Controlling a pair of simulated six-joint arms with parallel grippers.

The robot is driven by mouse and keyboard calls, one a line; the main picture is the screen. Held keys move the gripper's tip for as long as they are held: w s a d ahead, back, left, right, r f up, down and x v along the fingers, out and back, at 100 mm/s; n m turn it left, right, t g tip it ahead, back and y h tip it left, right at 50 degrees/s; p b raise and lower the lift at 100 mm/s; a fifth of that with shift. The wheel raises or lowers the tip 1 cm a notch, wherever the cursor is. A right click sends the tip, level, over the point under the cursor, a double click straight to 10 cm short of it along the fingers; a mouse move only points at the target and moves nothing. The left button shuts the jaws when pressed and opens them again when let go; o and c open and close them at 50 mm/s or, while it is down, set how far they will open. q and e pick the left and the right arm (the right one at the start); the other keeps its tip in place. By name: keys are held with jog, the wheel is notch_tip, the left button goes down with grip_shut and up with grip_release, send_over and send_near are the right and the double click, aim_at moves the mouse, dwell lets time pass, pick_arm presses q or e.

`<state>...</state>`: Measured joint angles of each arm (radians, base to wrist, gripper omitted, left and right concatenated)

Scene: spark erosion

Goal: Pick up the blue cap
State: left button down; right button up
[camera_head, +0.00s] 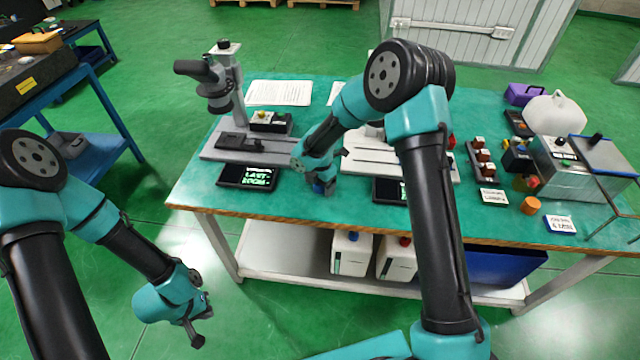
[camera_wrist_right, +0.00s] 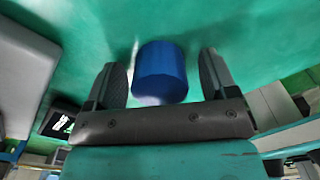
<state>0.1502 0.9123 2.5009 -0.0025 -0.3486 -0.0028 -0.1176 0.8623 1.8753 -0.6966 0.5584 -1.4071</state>
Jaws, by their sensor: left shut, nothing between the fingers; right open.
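The blue cap (camera_wrist_right: 160,72) is a small blue cylinder standing on the green table (camera_head: 300,205). In the right wrist view it sits between the two dark fingers of my right gripper (camera_wrist_right: 160,85), with a gap on each side. In the head view only a bit of the cap (camera_head: 320,188) shows under my right gripper (camera_head: 325,186), at the middle of the table. My right gripper is open around the cap. My left gripper (camera_head: 200,325) is shut and empty, low over the floor in front of the table's left end.
A grey stand with a microscope-like head (camera_head: 222,90) stands left of the cap. Black display panels (camera_head: 248,177) lie near the front edge. A grey slotted plate (camera_head: 372,160) is close on the right. An orange cap (camera_head: 530,205) stands farther right.

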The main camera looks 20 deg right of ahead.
jog(key=c, duration=1)
jog(key=shift+r, duration=0.15)
jog(key=shift+r, duration=0.65)
notch_tip(320, 180, up, 2)
jog(key=shift+r, duration=0.1)
jog(key=s+a, duration=0.2)
jog(key=s, duration=0.5)
jog(key=s+a+r, duration=0.1)
jog(key=s+a, duration=0.1)
jog(key=s, duration=0.6)
jog(key=shift+s+a, duration=0.2)
jog(key=shift+a, duration=0.05)
jog(key=shift+w+r, duration=0.1)
